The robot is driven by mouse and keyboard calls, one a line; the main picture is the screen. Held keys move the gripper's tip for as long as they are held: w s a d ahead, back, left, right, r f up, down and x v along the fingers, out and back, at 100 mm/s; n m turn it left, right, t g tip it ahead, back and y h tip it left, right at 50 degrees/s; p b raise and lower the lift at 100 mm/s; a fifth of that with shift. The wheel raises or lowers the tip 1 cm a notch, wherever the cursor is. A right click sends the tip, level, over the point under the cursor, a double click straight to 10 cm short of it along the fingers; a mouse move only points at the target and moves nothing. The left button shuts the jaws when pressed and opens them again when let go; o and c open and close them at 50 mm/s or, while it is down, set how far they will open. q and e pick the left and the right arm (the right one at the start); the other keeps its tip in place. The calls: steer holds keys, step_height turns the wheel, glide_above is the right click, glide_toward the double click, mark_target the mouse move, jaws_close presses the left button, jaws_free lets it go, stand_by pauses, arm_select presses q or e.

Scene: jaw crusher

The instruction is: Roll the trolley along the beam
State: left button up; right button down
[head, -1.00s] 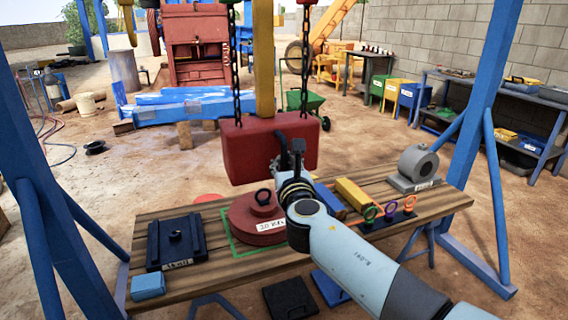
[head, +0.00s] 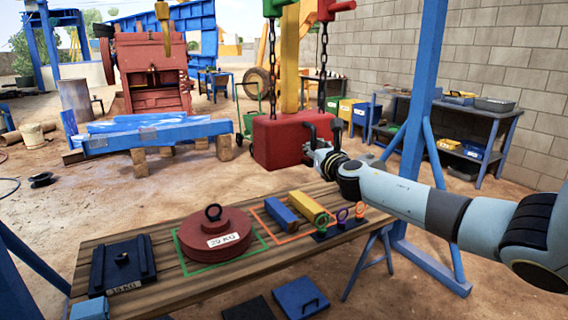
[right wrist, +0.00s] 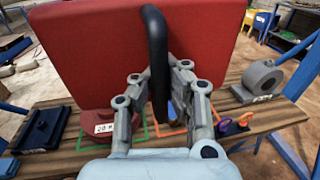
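A red block (head: 285,145) hangs on two black chains (head: 323,65), with a yellow upright bar (head: 289,60) between them. The chains run up to a green fitting (head: 276,8) and a red fitting (head: 333,8), cut off by the top edge. The beam and most of the trolley are out of view. My right gripper (head: 320,148) is at the block's right side. In the right wrist view, its fingers (right wrist: 160,80) close about a black handle (right wrist: 156,45) on the red block (right wrist: 85,45). My left gripper is not in view.
A wooden bench (head: 190,282) stands below with a round red weight (head: 215,236), a black weight (head: 124,265) and blue and yellow bars (head: 307,207). A blue frame leg (head: 418,110) stands right of the block. Open dirt floor lies behind the bench.

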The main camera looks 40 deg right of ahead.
steer(key=b, duration=0.4)
glide_toward(332, 141)
steer(key=x, duration=0.5)
steer(key=shift+w+d, duration=0.1)
steer(key=shift+w, duration=0.1)
arm_select(q)
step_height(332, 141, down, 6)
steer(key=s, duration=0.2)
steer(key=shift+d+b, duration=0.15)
steer(key=shift+b, duration=0.25)
arm_select(e)
steer(key=shift+s+d+r, duration=0.15)
steer(key=shift+d, duration=0.45)
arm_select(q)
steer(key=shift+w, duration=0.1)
arm_select(e)
steer(key=c, duration=2)
jaws_free()
steer(key=o, duration=0.7)
steer(key=shift+s+d+r, duration=0.1)
steer(key=shift+s+r, duration=0.15)
steer(key=shift+s, duration=0.1)
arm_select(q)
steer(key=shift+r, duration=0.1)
arm_select(e)
steer(key=shift+w, duration=0.2)
steer(key=shift+s, duration=0.1)
steer(key=v, duration=1.2)
